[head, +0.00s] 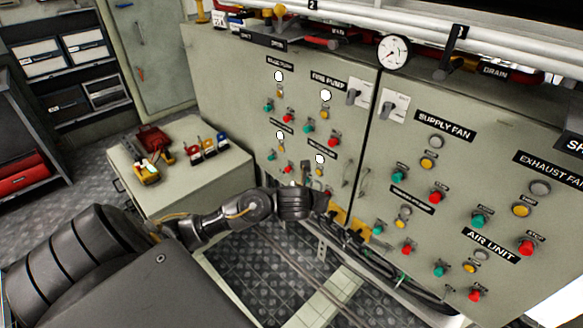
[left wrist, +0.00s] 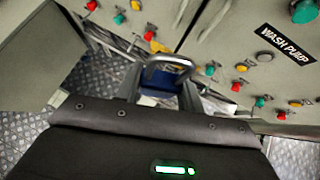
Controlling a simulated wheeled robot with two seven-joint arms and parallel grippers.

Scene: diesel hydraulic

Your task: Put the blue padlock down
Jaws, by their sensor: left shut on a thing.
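The blue padlock (left wrist: 158,80) shows in the left wrist view between the two fingers of my left gripper (left wrist: 160,88). Its metal shackle arches over the blue body. In the head view my left gripper (head: 322,202) is in front of the grey control panel, low down below the switches, and the padlock cannot be made out there. My left gripper is shut on the padlock. My right gripper is not in view.
A grey cabinet top (head: 188,195) at left carries several small coloured padlock-like items (head: 207,148), a dark red thing (head: 153,138) and a yellow thing (head: 146,173). Its front part is bare. The control panel (head: 345,128) with buttons and switches stands close to my left gripper.

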